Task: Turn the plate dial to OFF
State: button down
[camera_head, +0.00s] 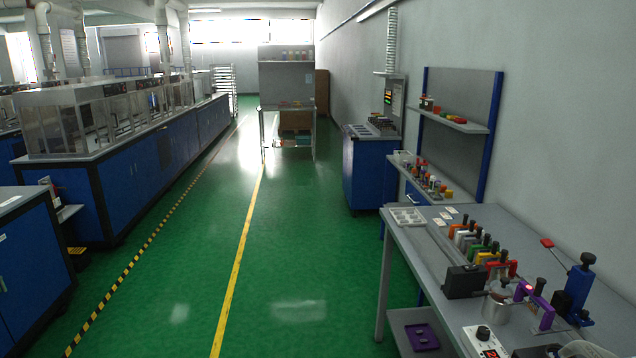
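A white control box with a black knob on top (483,332) stands at the near edge of the grey workbench (400,235) at the lower right. It has a lit red display (487,353), cut close by the bottom of the picture. This looks like the plate dial, but its OFF mark and pointer are too small to read. A metal pot (496,311) stands just behind it, beside a black block (463,282). My gripper is not in view.
A row of coloured clamp-like holders (486,244), a purple bracket (540,300) with a red light and a blue post (580,285) crowd the bench. A purple tray (422,337) lies on the lower shelf. The green floor (200,270) left of the bench is clear.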

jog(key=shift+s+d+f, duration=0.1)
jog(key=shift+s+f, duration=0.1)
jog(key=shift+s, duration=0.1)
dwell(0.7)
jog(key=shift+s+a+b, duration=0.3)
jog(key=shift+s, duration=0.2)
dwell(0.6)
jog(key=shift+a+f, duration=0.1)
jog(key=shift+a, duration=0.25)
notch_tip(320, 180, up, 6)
jog(key=p, duration=0.4)
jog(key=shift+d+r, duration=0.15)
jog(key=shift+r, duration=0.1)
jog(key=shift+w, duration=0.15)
